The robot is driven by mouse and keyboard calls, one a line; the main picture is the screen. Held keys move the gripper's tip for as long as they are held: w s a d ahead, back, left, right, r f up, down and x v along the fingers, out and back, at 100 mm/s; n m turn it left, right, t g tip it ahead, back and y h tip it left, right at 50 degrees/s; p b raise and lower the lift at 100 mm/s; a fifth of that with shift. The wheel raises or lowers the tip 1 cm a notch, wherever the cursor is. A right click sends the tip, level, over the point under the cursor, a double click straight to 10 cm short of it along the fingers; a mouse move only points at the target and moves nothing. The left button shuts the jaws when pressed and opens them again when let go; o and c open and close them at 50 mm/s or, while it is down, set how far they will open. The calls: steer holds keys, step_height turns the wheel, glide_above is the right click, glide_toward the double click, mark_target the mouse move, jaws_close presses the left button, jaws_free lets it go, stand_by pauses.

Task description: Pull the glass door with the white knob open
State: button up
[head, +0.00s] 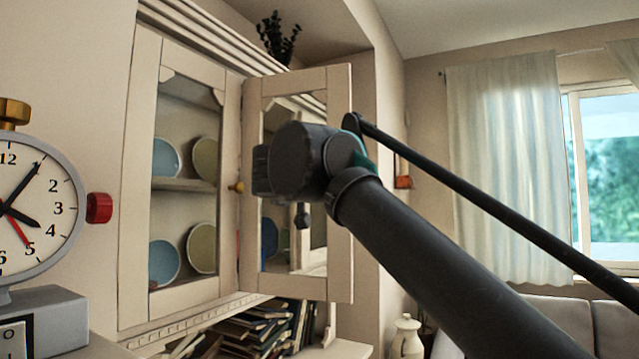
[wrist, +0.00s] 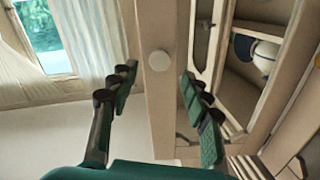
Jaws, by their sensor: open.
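The white knob (wrist: 159,62) shows in the wrist view as a round disc on a cream door stile. My gripper (wrist: 157,80) is open, with green-padded fingers on either side of the stile and the knob between their tips. No contact is visible. In the head view the right glass door (head: 340,190) stands at an angle to the cabinet front, its right edge nearer to me. My dark wrist covers part of its middle; the white knob and the fingertips cannot be made out there.
The left glass door (head: 143,200) has a brass knob (head: 236,186) and plates behind it. Books (head: 255,330) fill the shelf below. A clock with a red side knob (head: 99,208) stands at the left.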

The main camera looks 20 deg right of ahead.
steer(key=shift+v, duration=2.5)
steer(key=shift+s, duration=0.1)
